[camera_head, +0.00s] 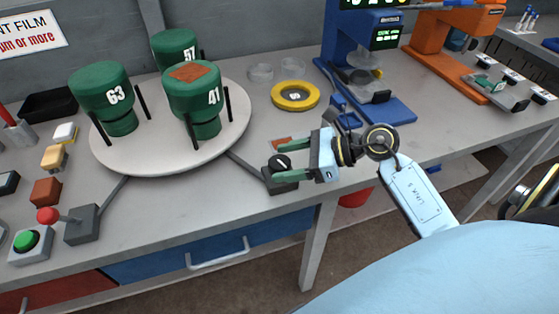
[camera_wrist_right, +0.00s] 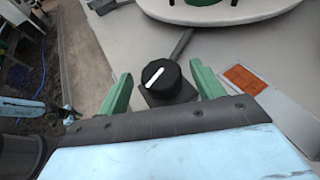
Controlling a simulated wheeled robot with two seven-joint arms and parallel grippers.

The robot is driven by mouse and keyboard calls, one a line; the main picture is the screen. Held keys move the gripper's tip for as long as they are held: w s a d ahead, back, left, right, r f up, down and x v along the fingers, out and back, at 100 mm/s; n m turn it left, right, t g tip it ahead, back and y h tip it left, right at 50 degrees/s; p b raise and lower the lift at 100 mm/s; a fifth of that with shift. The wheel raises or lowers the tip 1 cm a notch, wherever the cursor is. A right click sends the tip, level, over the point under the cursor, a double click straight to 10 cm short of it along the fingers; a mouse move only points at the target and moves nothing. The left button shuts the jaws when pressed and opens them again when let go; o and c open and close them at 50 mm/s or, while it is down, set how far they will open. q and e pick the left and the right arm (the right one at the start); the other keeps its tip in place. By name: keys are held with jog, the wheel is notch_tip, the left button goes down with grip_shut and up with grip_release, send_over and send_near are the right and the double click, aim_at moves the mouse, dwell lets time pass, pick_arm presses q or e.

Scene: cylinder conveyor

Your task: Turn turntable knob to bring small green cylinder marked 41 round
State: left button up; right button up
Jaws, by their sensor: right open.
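The green cylinder marked 41 (camera_head: 205,98) stands at the front right of the round white turntable (camera_head: 150,160), with a brown square patch on its top. The green cylinders marked 63 (camera_head: 105,92) and 57 (camera_head: 172,46) stand at its left and back. The black turntable knob (camera_head: 279,162) sits on a dark base, joined to the turntable by a rod. It also shows in the right wrist view (camera_wrist_right: 160,78), its white mark slanting. My right gripper (camera_head: 285,163) is open, its green fingers on either side of the knob; contact is unclear. My left gripper is out of view.
A yellow ring (camera_head: 295,95) and clear dishes lie right of the turntable. A blue machine (camera_head: 365,75) and an orange machine (camera_head: 455,50) stand farther right. A red-ball lever (camera_head: 48,215) and green button (camera_head: 27,239) are at front left.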

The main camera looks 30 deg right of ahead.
jog(key=shift+x, duration=1.05)
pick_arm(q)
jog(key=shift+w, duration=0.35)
